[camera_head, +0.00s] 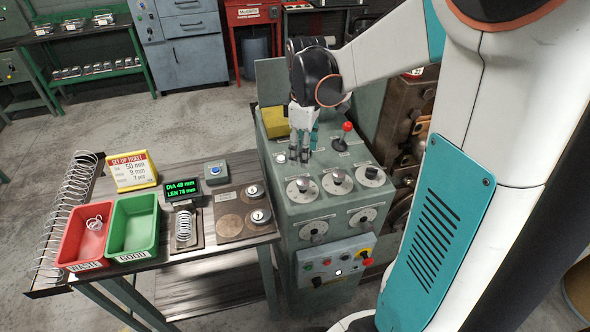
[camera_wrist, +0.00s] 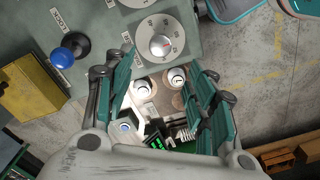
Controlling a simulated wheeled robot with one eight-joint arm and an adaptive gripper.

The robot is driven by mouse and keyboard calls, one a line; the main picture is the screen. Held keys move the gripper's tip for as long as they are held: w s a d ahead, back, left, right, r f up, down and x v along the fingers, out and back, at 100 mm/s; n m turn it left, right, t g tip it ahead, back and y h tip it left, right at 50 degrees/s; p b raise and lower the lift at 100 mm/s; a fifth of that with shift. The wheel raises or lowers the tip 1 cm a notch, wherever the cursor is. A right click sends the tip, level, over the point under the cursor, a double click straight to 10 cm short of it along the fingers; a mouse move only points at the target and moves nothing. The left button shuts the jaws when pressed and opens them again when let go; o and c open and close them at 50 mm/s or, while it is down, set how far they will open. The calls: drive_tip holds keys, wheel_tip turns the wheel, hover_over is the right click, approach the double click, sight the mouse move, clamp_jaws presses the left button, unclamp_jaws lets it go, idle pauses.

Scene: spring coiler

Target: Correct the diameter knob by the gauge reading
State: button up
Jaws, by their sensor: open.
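The green machine's sloped panel carries three dial knobs, the left one (camera_head: 300,186), the middle one (camera_head: 338,178) and the right one (camera_head: 372,173). I cannot read which is the diameter knob. My gripper (camera_head: 303,153) is open and empty above the panel, behind the left dial. The gauge display (camera_head: 182,190) reads DIA 48 mm and LEN 78 mm. The yellow set-up ticket (camera_head: 133,172) shows 50 mm on top; its smaller lines are unclear.
A red-ball lever (camera_head: 345,132) and a blue-ball lock knob (camera_wrist: 74,47) stand near my gripper. Two more dials (camera_head: 314,230) are on the machine's front. The side table holds a spring (camera_head: 183,228), red waste bin (camera_head: 85,235) and green good bin (camera_head: 133,226).

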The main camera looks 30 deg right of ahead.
sight(303, 180)
wheel_tip(303, 180, down, 10)
drive_tip(key=shift+f+b, duration=0.1)
drive_tip(key=shift+b, duration=0.95)
drive_tip(key=c, duration=1.1)
